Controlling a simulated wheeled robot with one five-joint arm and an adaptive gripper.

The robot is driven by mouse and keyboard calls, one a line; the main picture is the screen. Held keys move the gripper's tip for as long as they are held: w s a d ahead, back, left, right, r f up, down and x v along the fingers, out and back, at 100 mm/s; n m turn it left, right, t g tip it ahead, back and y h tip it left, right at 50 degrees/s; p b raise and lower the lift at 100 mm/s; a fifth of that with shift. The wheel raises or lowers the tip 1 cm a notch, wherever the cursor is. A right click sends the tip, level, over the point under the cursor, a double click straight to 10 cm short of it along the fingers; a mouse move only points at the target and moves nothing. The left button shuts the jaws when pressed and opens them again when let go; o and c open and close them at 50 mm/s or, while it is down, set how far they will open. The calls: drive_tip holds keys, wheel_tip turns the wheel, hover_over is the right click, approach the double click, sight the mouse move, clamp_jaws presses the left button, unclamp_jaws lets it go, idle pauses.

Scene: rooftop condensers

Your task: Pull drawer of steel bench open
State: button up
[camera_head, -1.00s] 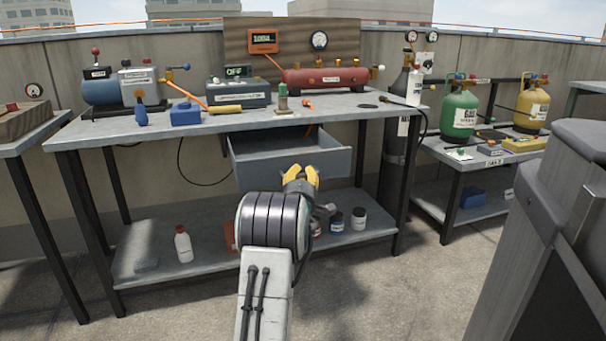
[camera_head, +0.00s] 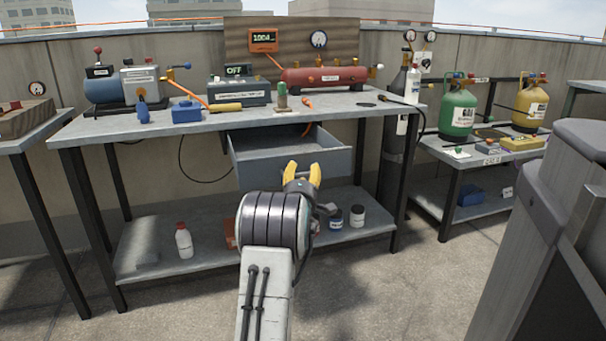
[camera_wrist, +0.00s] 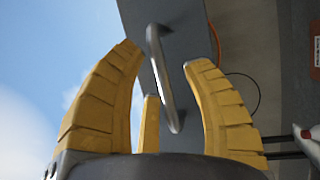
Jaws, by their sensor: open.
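The steel bench (camera_head: 330,117) stands ahead with its grey drawer (camera_head: 290,165) pulled out below the top, its inside showing from above. My gripper (camera_head: 302,173) is in front of the drawer's front face, with its yellow fingers open. In the wrist view, the drawer front (camera_wrist: 185,45) carries a grey bar handle (camera_wrist: 160,75). The handle lies between the spread fingers of my gripper (camera_wrist: 165,80), and the fingers are not closed on it. In the head view the handle is hidden behind my gripper.
The bench top holds a red tank (camera_head: 325,77), a blue box (camera_head: 187,111) and a compressor (camera_head: 105,88). The lower shelf holds a white bottle (camera_head: 184,240) and several jars. A dark grey metal unit (camera_head: 535,235) stands close on the right. Floor in front is clear.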

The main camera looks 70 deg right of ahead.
drive_tip(key=v, duration=1.2)
idle(0.3)
idle(0.7)
